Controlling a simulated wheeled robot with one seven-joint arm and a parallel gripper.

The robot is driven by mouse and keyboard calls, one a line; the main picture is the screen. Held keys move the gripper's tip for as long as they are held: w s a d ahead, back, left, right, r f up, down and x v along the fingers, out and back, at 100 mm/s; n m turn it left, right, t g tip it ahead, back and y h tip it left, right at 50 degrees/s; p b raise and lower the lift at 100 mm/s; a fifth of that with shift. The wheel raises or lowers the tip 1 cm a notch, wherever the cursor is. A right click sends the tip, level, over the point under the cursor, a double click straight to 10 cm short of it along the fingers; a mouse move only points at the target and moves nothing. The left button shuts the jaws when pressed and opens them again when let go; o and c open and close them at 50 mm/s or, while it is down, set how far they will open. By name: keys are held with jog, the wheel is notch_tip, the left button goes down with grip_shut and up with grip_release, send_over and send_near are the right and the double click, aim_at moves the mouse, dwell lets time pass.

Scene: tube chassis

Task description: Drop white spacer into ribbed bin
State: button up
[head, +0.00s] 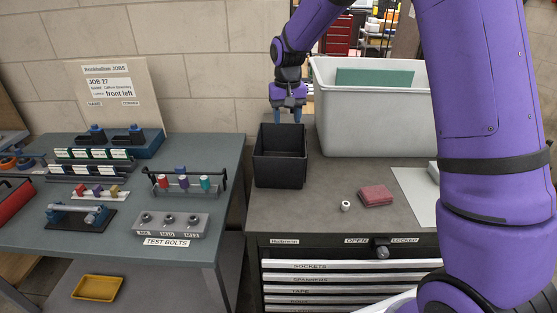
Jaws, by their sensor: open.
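A small white spacer (345,206) stands on the grey top of the drawer cabinet, left of and a little in front of a dark red block. A black open bin (280,171) stands at the left edge of the cabinet top. A large pale grey bin (375,128) stands behind, to the right. I cannot make out ribs on either bin. My gripper (288,116) is open, pointing down with blue fingertips, at the black bin's far rim in the picture. I see nothing between its fingers. The spacer is apart from it, nearer and to the right.
The dark red block (375,195) lies beside the spacer. A green panel (374,77) shows in the large bin. A workbench (211,243) with several fixtures stands to the left across a gap. The cabinet top between black bin and spacer is clear. My purple arm hides the right side.

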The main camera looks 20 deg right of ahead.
notch_tip(320, 180, up, 6)
jog(key=shift+f, duration=0.15)
jog(key=s+d+r+t, duration=0.1)
jog(key=s+d+r, duration=0.1)
jog(key=s+r, duration=0.5)
jog(key=s+d+r+t, duration=0.15)
jog(key=s+r, duration=0.35)
jog(key=s, duration=0.5)
jog(key=s+d+n+t, duration=0.1)
jog(key=s+d+t, duration=0.1)
jog(key=s, duration=1.8)
jog(key=shift+s+d+f+t, duration=0.3)
jog(key=shift+d+f+t, duration=0.1)
jog(key=shift+d, duration=0.3)
